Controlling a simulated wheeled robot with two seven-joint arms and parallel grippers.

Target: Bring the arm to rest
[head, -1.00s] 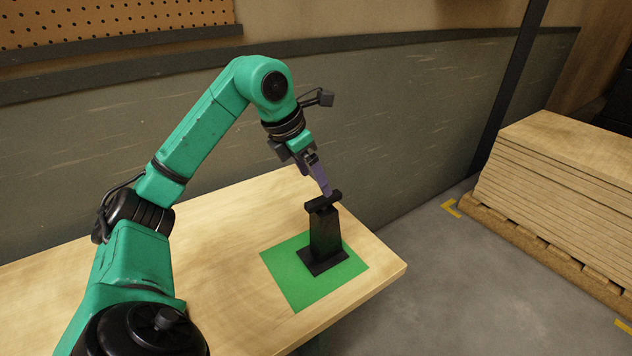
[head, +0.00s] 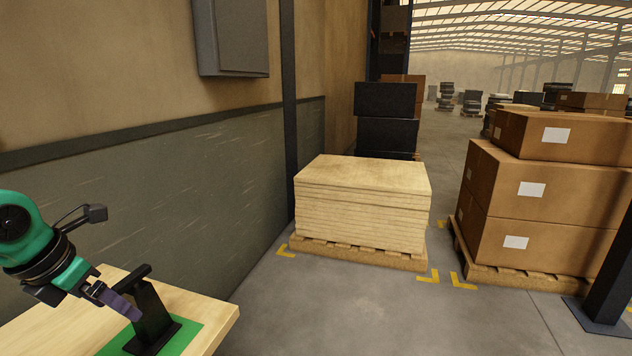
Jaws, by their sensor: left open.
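My left arm (head: 25,240) comes in at the lower left of the head view, green with black joints. Its left gripper (head: 135,314) has purple fingers, points down to the right and is open. It is beside the black stand (head: 150,310), close to its upright; I cannot tell whether they touch. The stand has a crossbar on top and stands upright on a green mat (head: 188,334) on the wooden table (head: 215,311). My right gripper is not in view.
A pallet of stacked boards (head: 362,205) stands on the floor beyond the table, by the wall. Cardboard boxes (head: 540,200) on a pallet stand to the right, near a dark post (head: 610,270). The grey floor (head: 370,310) in front is clear.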

